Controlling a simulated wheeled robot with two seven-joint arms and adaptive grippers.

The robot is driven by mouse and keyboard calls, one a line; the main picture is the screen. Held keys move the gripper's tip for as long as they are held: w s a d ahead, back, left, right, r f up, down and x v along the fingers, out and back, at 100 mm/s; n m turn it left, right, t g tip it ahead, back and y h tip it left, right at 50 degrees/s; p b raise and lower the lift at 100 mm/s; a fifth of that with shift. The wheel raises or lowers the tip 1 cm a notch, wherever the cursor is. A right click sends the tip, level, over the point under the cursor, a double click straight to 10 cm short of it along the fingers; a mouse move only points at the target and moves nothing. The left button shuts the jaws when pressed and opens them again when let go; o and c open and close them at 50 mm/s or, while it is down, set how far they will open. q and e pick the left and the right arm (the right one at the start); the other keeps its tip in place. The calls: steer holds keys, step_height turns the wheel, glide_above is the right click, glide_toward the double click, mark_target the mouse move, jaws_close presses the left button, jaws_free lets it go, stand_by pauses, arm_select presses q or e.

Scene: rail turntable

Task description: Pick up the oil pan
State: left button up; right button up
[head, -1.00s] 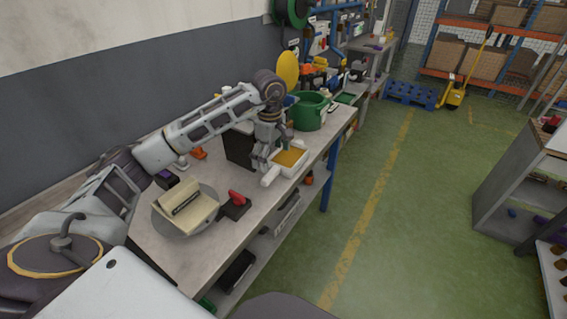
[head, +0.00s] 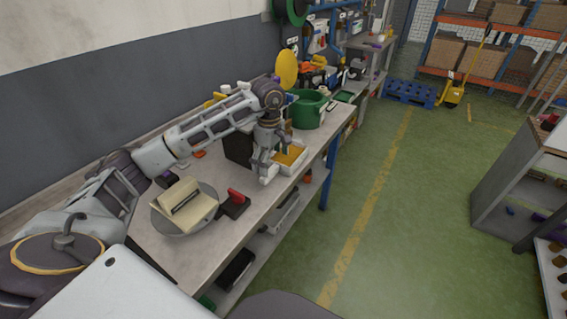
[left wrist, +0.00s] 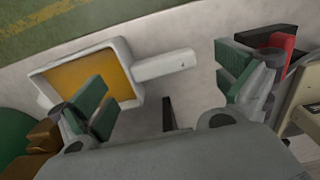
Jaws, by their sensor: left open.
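The oil pan (head: 291,158) is a shallow white tray with an orange-yellow inside and a short white handle. It lies on the workbench near its right edge. My left gripper (head: 265,170) is open above the handle end of the pan. In the left wrist view, the pan (left wrist: 122,52) is at upper left, its handle (left wrist: 165,66) pointing right. The handle appears between the spread green-padded fingers of my left gripper (left wrist: 168,92). One finger covers part of the pan's near corner. Contact cannot be told. My right gripper is not in view.
On the workbench (head: 228,232), a round plate with a beige block (head: 187,207) and a red-handled dark item (head: 236,203) stand nearer me. A green bucket (head: 308,112) stands just behind the pan, and a dark upright box (head: 238,146) left of it. The floor to the right is clear.

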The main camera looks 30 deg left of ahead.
mark_target(272, 171)
arm_select(q)
steer(key=shift+f, duration=0.15)
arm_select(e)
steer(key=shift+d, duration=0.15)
arm_select(q)
steer(key=shift+f, duration=2.45)
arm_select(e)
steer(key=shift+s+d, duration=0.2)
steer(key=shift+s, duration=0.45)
